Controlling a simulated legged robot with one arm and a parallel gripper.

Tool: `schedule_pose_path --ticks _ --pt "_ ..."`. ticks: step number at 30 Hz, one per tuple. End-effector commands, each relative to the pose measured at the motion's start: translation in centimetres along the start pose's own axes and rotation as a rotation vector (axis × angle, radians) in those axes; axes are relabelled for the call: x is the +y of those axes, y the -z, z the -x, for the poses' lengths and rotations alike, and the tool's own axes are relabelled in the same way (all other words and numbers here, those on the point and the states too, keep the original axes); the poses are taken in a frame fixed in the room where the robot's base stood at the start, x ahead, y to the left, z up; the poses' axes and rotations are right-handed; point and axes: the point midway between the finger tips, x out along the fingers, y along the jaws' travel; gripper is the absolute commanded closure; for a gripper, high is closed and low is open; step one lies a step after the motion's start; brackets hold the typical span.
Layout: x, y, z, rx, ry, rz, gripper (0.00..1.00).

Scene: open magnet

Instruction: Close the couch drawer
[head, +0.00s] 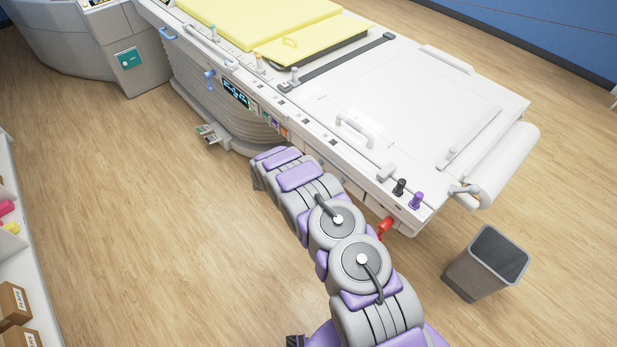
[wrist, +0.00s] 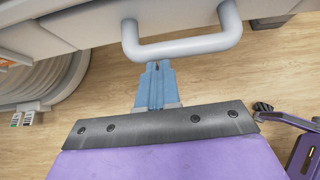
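The couch (head: 400,115) stands across the head view, with a white top and a control panel along its near side. In the wrist view a thick grey U-shaped handle (wrist: 190,47) sticks out from a pale panel (wrist: 80,30), which looks like the drawer front. How far the drawer stands out cannot be told. My gripper's blue fingers (wrist: 157,66) lie close together, with only a thin gap at the tips. The tips are just below the handle's bar in the picture; contact is unclear. In the head view my arm hides the gripper and part of the couch side.
A grey bin (head: 487,262) stands on the floor at the right. A red knob (head: 384,228) sits low on the couch's near corner. Foot pedals (head: 210,134) lie by the couch base. Shelves with boxes (head: 14,302) are at the left. The wooden floor between is clear.

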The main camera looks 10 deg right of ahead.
Motion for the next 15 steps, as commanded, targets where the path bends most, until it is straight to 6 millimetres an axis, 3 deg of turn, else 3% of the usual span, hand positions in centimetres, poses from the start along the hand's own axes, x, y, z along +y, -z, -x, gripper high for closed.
schedule_pose_path --ticks 3,8,12,15 --pt "-0.3 -0.4 -0.3 -0.004 0.007 -0.007 1.00" --pt "-0.1 0.9 0.6 -0.003 0.006 -0.006 1.00" --pt "0.1 3.3 2.5 -0.005 0.002 -0.001 1.00" --pt "0.2 3.1 5.3 -0.010 0.003 0.002 1.00"
